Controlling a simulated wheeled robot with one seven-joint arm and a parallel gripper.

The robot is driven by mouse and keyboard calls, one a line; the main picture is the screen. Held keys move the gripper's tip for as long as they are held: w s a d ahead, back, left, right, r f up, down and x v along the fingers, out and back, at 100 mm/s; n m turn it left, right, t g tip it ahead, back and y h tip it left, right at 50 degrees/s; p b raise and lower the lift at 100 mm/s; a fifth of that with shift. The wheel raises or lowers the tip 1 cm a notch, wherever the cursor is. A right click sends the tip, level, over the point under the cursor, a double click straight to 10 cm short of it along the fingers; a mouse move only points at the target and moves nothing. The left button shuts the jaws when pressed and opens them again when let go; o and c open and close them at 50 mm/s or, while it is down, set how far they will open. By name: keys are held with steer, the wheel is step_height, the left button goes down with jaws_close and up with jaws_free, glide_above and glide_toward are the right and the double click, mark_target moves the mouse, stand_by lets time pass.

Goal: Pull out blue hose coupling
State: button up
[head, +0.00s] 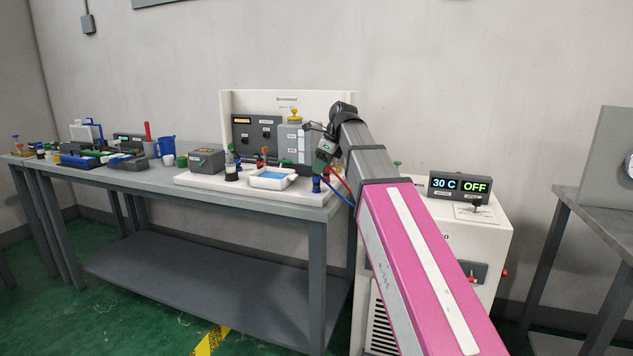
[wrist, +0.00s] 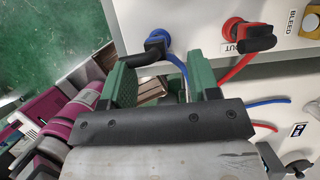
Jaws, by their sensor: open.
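The blue hose coupling (wrist: 159,36) shows at the top of the wrist view, seated on the white panel, with a black elbow-shaped piece below it. Its blue hose (wrist: 178,66) runs down between my fingers and passes behind the right one. My gripper (wrist: 164,75) is open, with its two green fingers apart. The black piece reaches toward the left fingertip; I cannot tell if they touch. In the head view the blue coupling (head: 316,184) stands at the bench's right end, just below my gripper (head: 322,163).
A red coupling (wrist: 236,30) with a black lever and a red hose sits right of the blue one, beside the "OUT" label. A white tray (head: 270,179) stands left of my gripper. A chiller (head: 430,240) stands right of the bench.

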mark_target(314, 176)
steer(key=shift+a+x, duration=0.15)
steer(key=shift+x, duration=1.25)
steer(key=shift+a+x, duration=0.1)
steer(key=shift+x, duration=1.3)
steer(key=shift+s+r, duration=0.15)
steer(key=c, duration=1)
